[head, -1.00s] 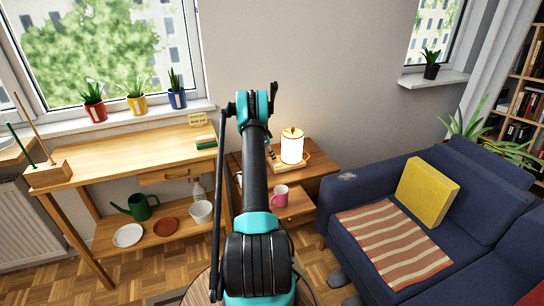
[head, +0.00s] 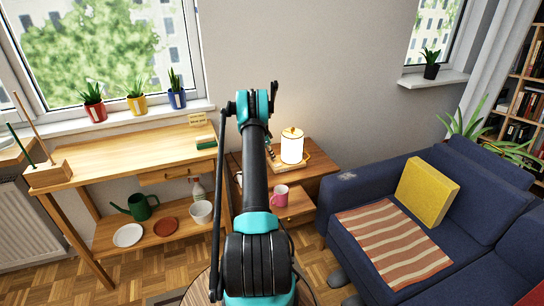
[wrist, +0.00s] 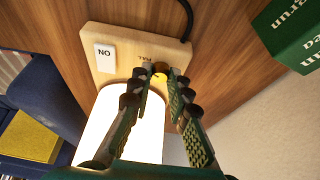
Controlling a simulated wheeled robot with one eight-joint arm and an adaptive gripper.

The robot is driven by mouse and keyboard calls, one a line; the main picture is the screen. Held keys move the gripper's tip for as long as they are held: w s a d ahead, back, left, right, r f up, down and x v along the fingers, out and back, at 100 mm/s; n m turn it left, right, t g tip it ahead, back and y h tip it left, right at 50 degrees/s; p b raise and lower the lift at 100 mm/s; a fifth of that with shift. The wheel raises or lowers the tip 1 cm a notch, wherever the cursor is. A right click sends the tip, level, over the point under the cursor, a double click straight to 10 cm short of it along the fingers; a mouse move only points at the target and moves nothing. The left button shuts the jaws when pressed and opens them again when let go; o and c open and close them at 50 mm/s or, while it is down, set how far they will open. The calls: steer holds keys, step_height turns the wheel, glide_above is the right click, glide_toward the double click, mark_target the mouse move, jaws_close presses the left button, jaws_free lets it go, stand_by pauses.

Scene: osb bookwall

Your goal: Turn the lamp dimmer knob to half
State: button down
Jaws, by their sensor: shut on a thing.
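The lit lamp (head: 292,147) has a glowing white shade and stands on a wooden base on the side table. In the wrist view the shade (wrist: 122,125) glows below the base (wrist: 100,33). The brass dimmer knob (wrist: 160,68) sits on the base near the printed word "FULL". My gripper (wrist: 160,77) has its two fingertips at either side of the knob, shut on it. The fingers partly hide the knob, so I cannot tell its setting. In the head view my own arm hides most of the gripper.
A white switch marked "ON" (wrist: 104,57) is on the same base. A black cord (wrist: 187,18) leaves the base. A green box (wrist: 290,35) stands close on the right. A pink mug (head: 280,196) is on the lower shelf. The blue sofa (head: 350,190) is to the right.

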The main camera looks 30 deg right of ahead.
steer(key=n, duration=0.1)
steer(key=n+t, duration=0.1)
steer(key=n, duration=0.1)
steer(key=n+t, duration=0.1)
steer(key=n, duration=0.1)
steer(key=shift+s, duration=0.25)
steer(key=n+t, duration=0.1)
steer(key=n, duration=0.2)
steer(key=n+t+y, duration=0.1)
steer(key=n, duration=0.2)
steer(key=shift+s+d, duration=0.1)
steer(key=shift+s, duration=0.05)
steer(key=shift+n, duration=0.3)
steer(key=c, duration=1.4)
jaws_free()
steer(key=v, duration=1.2)
steer(key=shift+s+d, duration=0.1)
steer(key=shift+s, duration=0.05)
